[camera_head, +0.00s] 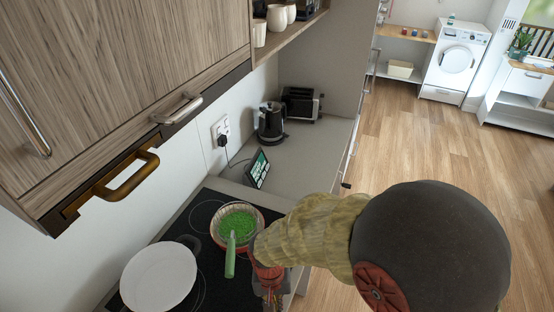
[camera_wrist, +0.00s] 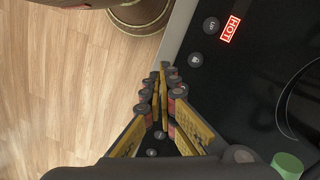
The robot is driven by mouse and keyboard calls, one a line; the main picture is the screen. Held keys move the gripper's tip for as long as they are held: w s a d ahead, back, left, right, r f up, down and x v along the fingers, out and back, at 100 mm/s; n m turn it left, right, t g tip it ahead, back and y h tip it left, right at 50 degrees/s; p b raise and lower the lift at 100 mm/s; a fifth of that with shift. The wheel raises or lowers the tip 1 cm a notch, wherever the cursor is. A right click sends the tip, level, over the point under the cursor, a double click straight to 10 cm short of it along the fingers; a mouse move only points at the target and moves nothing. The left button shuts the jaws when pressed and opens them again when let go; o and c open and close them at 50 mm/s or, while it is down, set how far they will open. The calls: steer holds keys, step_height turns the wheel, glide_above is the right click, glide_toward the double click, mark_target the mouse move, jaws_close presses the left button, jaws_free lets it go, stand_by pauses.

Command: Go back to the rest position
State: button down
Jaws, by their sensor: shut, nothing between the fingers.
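My gripper (camera_wrist: 163,85) is shut and empty in the wrist view. Its fingertips meet over the front edge of the black hob, beside the wooden floor. In the head view my gripper (camera_head: 268,278) hangs low over the hob's right side, partly hidden by my own arm. A pan of green food (camera_head: 238,222) stands just left of it on the hob. A green handle (camera_head: 230,258) sticks out of the pan towards the camera. Its green end also shows at the lower right of the wrist view (camera_wrist: 287,165), apart from my fingers.
A white plate or lid (camera_head: 160,276) lies on the hob's left. A tablet (camera_head: 257,168), kettle (camera_head: 271,123) and toaster (camera_head: 300,104) stand behind. Wooden cupboards (camera_head: 110,80) with handles overhang the left. A red HOT sign (camera_wrist: 230,28) glows on the hob. The floor (camera_head: 415,140) right is clear.

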steer(key=s+d+r+t+b, duration=0.3)
steer(key=d+r+t+b, duration=0.3)
steer(key=d+r, duration=1.3)
steer(key=r+b, duration=0.1)
steer(key=b, duration=0.2)
steer(key=shift+d+r+t+y, duration=0.2)
steer(key=shift+r+t+y, duration=0.05)
steer(key=shift+t+y, duration=0.15)
